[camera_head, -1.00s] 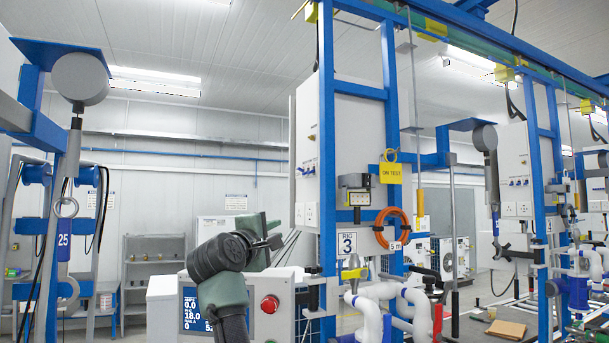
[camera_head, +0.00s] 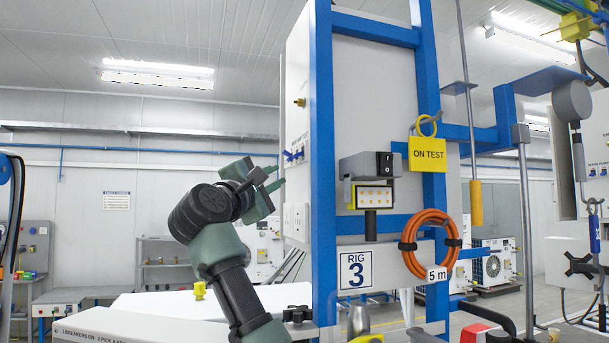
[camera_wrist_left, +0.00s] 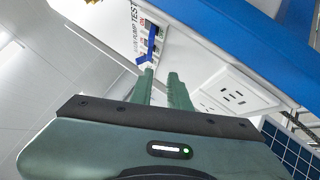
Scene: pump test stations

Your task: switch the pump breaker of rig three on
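The rig three panel (camera_head: 296,115) is a pale box on a blue frame, above the "RIG 3" sign (camera_head: 356,269). A row of small blue breaker levers (camera_head: 294,156) is on its left-facing side. My left gripper (camera_head: 279,175) is just left of and below the levers, its fingers pointing at the panel. In the left wrist view a blue lever (camera_wrist_left: 152,44) with "ON" and "PUMP TEST" lettering is just beyond the fingertips (camera_wrist_left: 162,71). A gap shows between the fingers, with nothing in it. Whether a fingertip touches the lever is unclear. My right gripper is out of view.
White sockets (camera_head: 297,221) are below the breakers, also in the left wrist view (camera_wrist_left: 235,93). A blue upright (camera_head: 324,170) borders the panel.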

